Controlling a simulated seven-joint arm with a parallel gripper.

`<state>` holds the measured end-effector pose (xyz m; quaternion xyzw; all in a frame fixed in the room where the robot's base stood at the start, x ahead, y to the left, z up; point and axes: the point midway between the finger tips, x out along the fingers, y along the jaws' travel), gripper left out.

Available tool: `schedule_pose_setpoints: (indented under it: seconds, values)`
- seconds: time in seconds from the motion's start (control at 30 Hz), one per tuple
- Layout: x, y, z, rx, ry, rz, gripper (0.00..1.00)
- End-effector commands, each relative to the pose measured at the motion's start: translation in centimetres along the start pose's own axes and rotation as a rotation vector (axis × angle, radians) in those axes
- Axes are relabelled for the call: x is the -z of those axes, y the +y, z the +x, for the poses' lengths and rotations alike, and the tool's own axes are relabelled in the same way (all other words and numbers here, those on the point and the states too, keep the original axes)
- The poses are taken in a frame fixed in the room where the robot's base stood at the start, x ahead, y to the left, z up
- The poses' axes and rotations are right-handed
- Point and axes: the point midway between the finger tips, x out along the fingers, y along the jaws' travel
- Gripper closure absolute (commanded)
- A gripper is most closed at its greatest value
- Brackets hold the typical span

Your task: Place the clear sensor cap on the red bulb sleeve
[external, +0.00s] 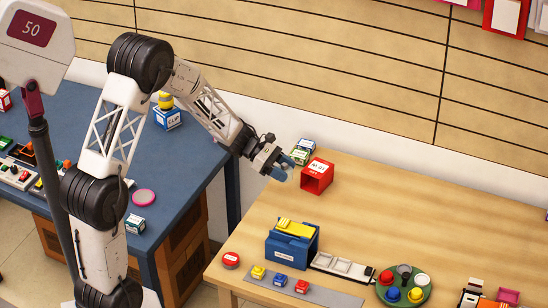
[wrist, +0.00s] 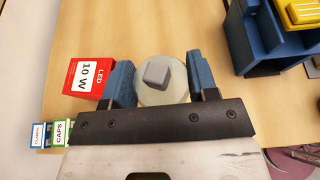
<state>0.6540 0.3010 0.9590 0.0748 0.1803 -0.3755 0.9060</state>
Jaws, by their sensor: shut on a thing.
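My gripper (external: 280,171) is over the far left edge of the wooden table, beside the red box. The cap cannot be made out in the external view. Which piece is the red bulb sleeve is unclear. A small red piece (external: 302,286) sits on a grey strip, and another red piece (external: 386,277) is on a round green tray. Both are well away from my gripper.
An open red box labelled LED 10 W (wrist: 88,77) stands near my gripper, with a CAPS box (wrist: 63,132) nearby. A blue box with a yellow top (external: 292,245), a white tray (external: 343,267) and the green tray (external: 408,299) stand nearer the front. The table's middle is clear.

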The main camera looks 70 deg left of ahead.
Motion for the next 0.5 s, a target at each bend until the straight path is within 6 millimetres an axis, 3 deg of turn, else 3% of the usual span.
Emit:
schedule_pose_setpoints:
  seconds: [0.27,0.5]
  values:
    - [-0.1,1.8,0.7,0.000,0.000,0.000,0.69]
    - [-0.2,4.9,1.9,0.001,0.000,0.001,0.69]
